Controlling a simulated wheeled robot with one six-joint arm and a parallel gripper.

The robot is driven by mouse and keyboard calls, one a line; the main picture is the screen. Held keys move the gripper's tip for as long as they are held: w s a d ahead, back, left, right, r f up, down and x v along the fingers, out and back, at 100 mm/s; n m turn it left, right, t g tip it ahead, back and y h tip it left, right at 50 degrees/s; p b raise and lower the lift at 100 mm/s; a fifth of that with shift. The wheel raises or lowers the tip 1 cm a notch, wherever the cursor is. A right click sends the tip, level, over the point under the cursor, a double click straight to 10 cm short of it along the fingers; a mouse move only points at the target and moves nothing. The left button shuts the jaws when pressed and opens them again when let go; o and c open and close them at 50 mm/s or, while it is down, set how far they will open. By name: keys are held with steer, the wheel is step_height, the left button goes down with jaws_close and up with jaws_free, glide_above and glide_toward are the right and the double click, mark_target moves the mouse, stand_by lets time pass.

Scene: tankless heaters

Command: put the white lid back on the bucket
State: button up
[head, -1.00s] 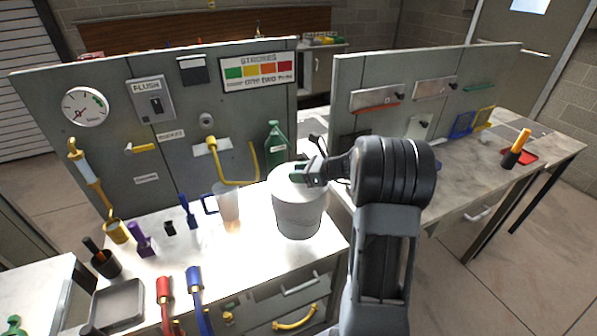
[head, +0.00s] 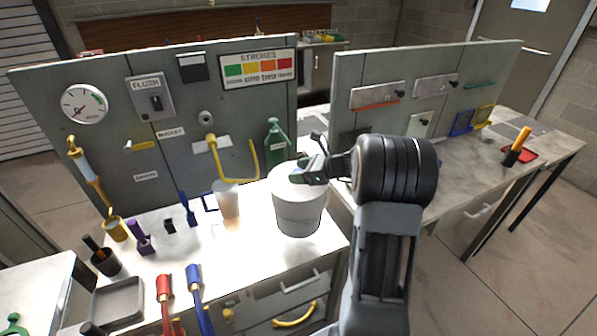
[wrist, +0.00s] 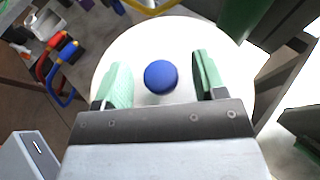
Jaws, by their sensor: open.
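The grey-white bucket (head: 298,215) stands upright on the bench, right of the clear jug. The white lid (wrist: 140,50) fills the middle of the wrist view as a round disc with a blue knob (wrist: 161,76) on it. In the head view the lid (head: 284,178) appears on the bucket's top; I cannot tell whether it is fully seated. My gripper (wrist: 160,80) is open, its green-padded fingers on either side of the knob with a gap to each. In the head view my gripper (head: 310,170) is at the top of the bucket and hides part of the lid.
Red (head: 164,285) and blue (head: 195,285) handled hoses are at the bench front. The panel (head: 430,90) rises to the right.

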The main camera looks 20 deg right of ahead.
steer(key=v, duration=1.3)
steer(key=shift+s+d, duration=0.1)
steer(key=s+a+f+n+g+h, duration=0.5)
steer(key=s+a+f+n+g, duration=0.3)
steer(key=n, duration=0.5)
steer(key=s+a+r+n+t+h+p, duration=0.1)
steer(key=s+a+r+n+h, duration=0.3)
steer(key=a+n, duration=0.8)
steer(key=s+r+n+t, duration=0.1)
steer(key=s+r+n, duration=0.1)
steer(key=s, duration=0.1)
steer(key=shift+s, duration=0.35)
steer(key=shift+r, duration=0.1)
